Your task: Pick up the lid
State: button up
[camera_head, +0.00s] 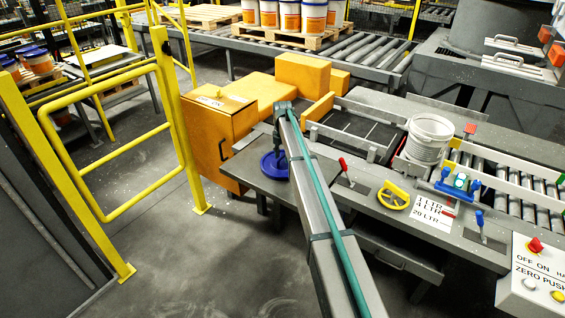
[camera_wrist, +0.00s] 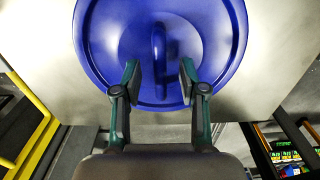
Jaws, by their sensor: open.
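The blue round lid (camera_wrist: 105,40) fills the upper middle of the wrist view, with a raised blue handle (camera_wrist: 159,45) across its centre. In the head view the lid (camera_head: 268,168) lies on the grey side table, partly hidden by my arm. My gripper (camera_wrist: 160,70) is open over the lid, one finger on each side of the handle's lower part. Gaps show between the fingers and the handle. I cannot tell how far the fingertips are above the lid. In the head view my arm hides the fingers.
A white pail (camera_head: 427,140) stands on the conveyor line at right. An orange cabinet (camera_head: 210,140) is close behind the side table (camera_head: 250,180). A yellow handle (camera_head: 393,196) and several coloured levers are on the bench. A yellow gate (camera_head: 125,145) stands left; the floor between is clear.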

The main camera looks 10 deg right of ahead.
jog(key=shift+f, duration=0.65)
grip_shut()
jog(key=shift+r, duration=0.15)
